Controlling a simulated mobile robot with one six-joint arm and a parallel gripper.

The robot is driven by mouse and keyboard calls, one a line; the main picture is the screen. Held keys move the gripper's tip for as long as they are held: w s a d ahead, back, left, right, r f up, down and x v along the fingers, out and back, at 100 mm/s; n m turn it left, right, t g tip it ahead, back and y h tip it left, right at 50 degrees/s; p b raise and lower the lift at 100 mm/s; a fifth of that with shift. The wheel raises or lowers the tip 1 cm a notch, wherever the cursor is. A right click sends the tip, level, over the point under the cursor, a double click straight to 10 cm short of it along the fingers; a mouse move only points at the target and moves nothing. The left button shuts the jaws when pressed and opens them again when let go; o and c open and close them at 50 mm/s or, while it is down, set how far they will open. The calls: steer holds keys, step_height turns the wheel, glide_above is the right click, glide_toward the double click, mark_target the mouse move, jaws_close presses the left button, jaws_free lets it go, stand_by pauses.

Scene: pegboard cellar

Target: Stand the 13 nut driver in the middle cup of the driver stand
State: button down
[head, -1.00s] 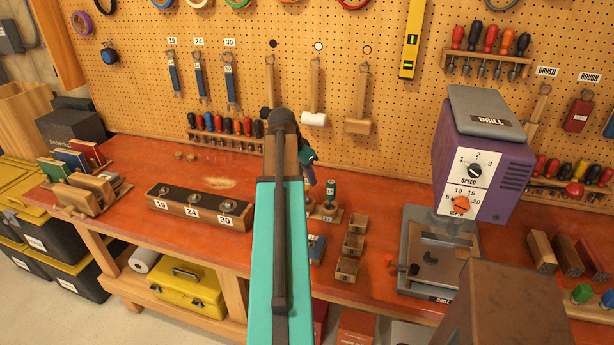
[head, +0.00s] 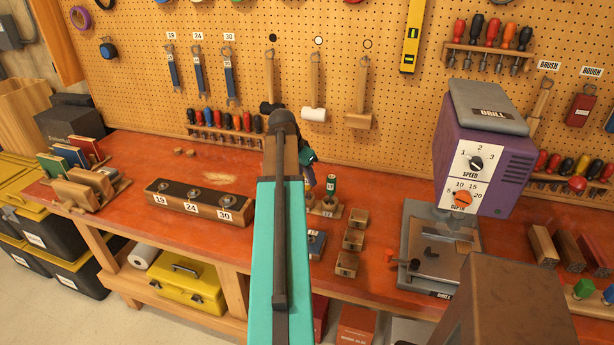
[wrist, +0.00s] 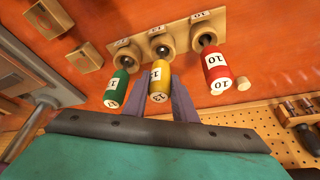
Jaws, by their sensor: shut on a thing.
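My gripper (wrist: 160,92) is shut on the yellow-handled nut driver (wrist: 159,75) marked 13, between its two purple-grey fingers in the wrist view. Its shank points at the middle cup (wrist: 159,46) of the wooden driver stand (wrist: 139,50). I cannot tell whether its tip is inside the cup or just above it. A green driver (wrist: 117,87) stands in the cup to the left and a red driver marked 10 (wrist: 216,70) in the one to the right. In the head view my arm hides the yellow driver; the green driver (head: 331,184) and part of the stand (head: 329,209) show.
Small wooden boxes (head: 353,239) lie right of the stand, and the purple drill press (head: 485,160) stands farther right. A block with sockets (head: 200,203) sits to the left. The pegboard (head: 390,110) rises behind.

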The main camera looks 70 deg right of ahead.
steer(key=c, duration=1.4)
jaws_free()
steer(key=shift+r, duration=0.1)
steer(key=shift+r+p, duration=2.9)
steer(key=shift+r, duration=2.05)
